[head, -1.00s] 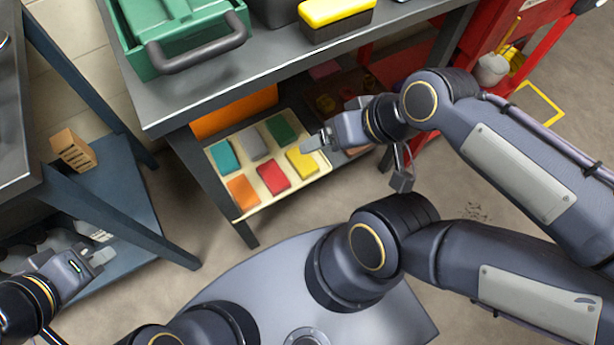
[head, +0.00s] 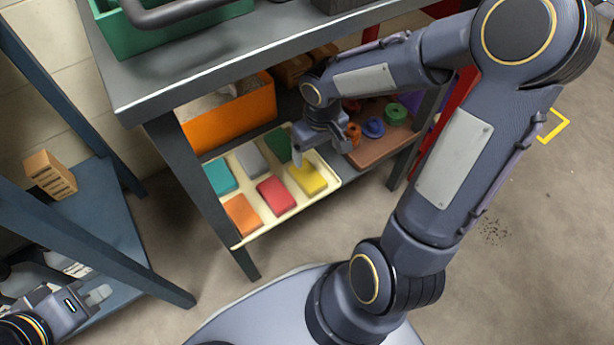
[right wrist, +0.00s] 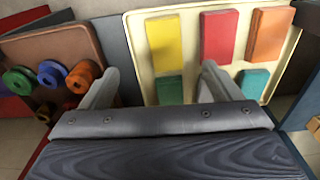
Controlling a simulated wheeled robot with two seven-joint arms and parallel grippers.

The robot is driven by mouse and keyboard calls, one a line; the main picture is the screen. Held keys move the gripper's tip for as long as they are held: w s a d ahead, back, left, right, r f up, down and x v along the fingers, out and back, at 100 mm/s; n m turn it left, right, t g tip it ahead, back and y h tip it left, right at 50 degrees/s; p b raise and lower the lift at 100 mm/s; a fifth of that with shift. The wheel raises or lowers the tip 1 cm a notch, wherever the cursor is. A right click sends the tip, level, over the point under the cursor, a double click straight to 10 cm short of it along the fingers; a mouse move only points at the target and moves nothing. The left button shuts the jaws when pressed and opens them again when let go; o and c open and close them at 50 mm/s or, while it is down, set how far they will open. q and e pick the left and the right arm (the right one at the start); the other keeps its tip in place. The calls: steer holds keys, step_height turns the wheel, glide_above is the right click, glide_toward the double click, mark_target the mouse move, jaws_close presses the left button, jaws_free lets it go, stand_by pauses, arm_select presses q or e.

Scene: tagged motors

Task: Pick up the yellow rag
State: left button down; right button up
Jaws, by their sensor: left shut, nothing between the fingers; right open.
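The yellow rag (head: 307,178) is a flat folded rectangle. It lies at the right end of a cream tray (head: 325,160) on the shelf under the grey workbench. My right gripper (head: 321,152) is open and empty, just behind the rag, over that end of the tray. In the right wrist view the rag (right wrist: 164,45) shows between the two spread fingers (right wrist: 160,76) and beyond their tips, with no visible contact. My left gripper (head: 98,296) is shut and empty at the lower left, far from the tray.
The tray also holds red (head: 276,195), green (head: 279,145), grey (head: 250,158), teal (head: 220,177) and orange (head: 242,214) rags. An orange bin (head: 232,118) stands behind it. A brown board with coloured rings (head: 374,128) is to the right. The benchtop (head: 200,75) overhangs the shelf.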

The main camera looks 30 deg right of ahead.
glide_above(307, 174)
steer(key=shift+n+g, duration=0.3)
steer(key=shift+g, duration=0.1)
step_height(307, 174, down, 6)
steer(key=shift+s+d+r, duration=0.1)
steer(key=shift+s+d, duration=0.05)
step_height(307, 174, down, 3)
steer(key=shift+r+b, duration=0.1)
steer(key=shift+b, duration=0.65)
step_height(307, 174, down, 5)
steer(key=b, duration=0.3)
steer(key=shift+f, duration=0.2)
steer(key=shift+r, duration=0.1)
steer(key=c, duration=1.1)
steer(key=shift+r, duration=0.1)
